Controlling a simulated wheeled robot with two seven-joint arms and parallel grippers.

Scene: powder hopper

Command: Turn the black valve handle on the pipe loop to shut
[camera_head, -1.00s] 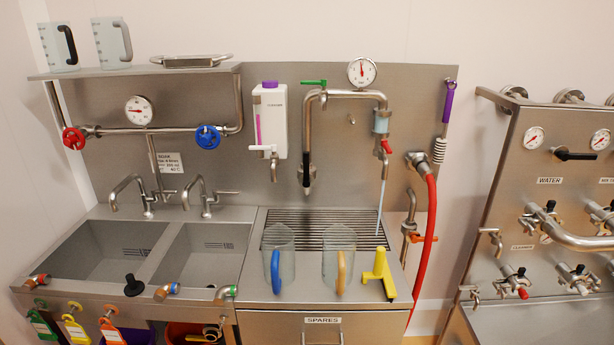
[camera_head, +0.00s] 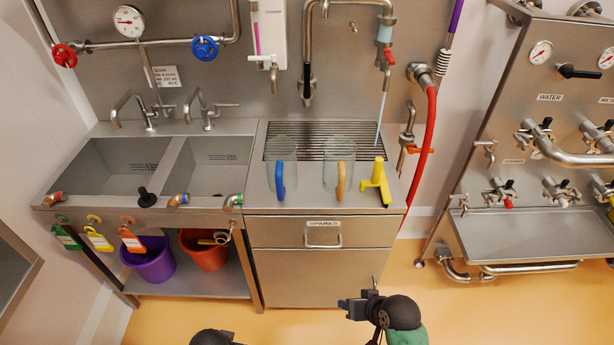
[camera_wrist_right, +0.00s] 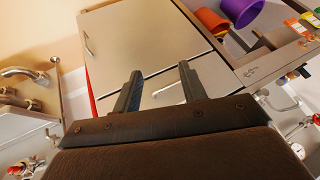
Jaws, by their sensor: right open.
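Another black lever (camera_head: 578,71) lies roughly level on the right-hand panel. My right gripper (camera_head: 346,305) is low in front of the drawer cabinet, far below the loop. In the right wrist view my right gripper (camera_wrist_right: 158,84) is open and empty, facing the cabinet front. My left gripper is not visible.
Two clear jugs, blue-handled (camera_head: 280,172) and orange-handled (camera_head: 341,172), and a yellow tool (camera_head: 377,184) stand at the grate's front. A thin stream falls from the loop's right side. A red hose (camera_head: 431,140) hangs to the right. Orange floor (camera_head: 300,322) is open ahead.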

